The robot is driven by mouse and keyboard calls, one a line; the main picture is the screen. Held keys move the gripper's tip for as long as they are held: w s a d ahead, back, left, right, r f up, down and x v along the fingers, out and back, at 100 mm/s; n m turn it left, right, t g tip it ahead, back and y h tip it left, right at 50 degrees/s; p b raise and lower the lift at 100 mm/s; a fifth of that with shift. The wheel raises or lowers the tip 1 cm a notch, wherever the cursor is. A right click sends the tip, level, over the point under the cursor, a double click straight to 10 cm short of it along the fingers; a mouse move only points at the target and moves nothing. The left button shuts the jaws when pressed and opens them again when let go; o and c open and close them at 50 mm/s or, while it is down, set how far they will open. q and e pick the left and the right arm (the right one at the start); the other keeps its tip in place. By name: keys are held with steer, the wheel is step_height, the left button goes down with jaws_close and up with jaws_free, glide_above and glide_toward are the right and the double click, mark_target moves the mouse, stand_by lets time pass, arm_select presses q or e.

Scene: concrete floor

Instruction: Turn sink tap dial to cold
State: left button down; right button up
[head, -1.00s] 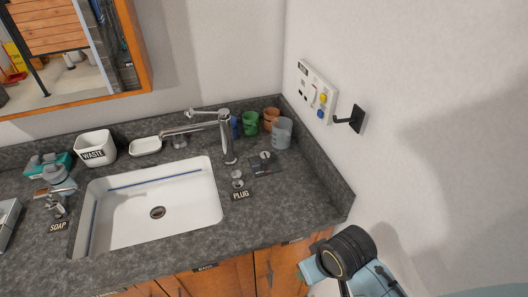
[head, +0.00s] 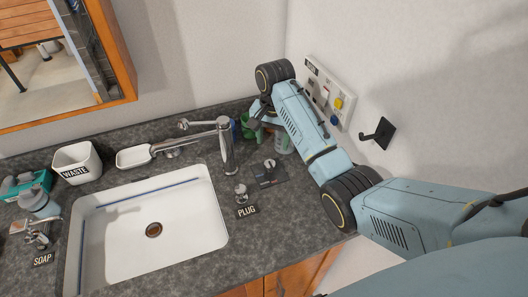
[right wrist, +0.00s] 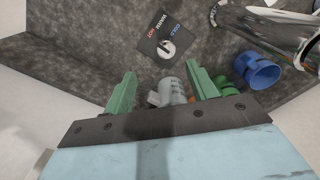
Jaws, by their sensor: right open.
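The tap dial (head: 268,166) is a small metal knob on a dark plate, right of the sink. In the right wrist view the dial (right wrist: 167,48) sits beside the words HOT in red, WARM in pale letters and COLD in blue; its exact setting is hard to read. The chrome tap (head: 226,145) stands left of it. My right gripper (head: 257,114) is behind the dial, over the cups near the back wall. In the right wrist view its green fingers (right wrist: 161,70) are apart and empty, with the dial beyond their tips. My left gripper is out of view.
Cups stand by the back wall, including a grey cup (right wrist: 172,90) and a blue cup (right wrist: 257,70). The plug knob (head: 240,190) is between sink (head: 190,262) and dial. A wall panel (head: 330,92) and black hook (head: 378,134) are at right.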

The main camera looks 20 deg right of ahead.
mark_target(270, 162)
steer(key=shift+m, duration=0.3)
steer(key=f, duration=0.3)
steer(key=w+f, duration=0.1)
steer(key=f, duration=0.6)
steer(key=shift+w+d+b, duration=0.1)
steer(key=shift+w+b, duration=0.2)
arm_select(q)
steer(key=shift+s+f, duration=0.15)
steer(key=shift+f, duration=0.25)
arm_select(e)
steer(key=shift+f, duration=0.8)
steer(key=c, duration=1)
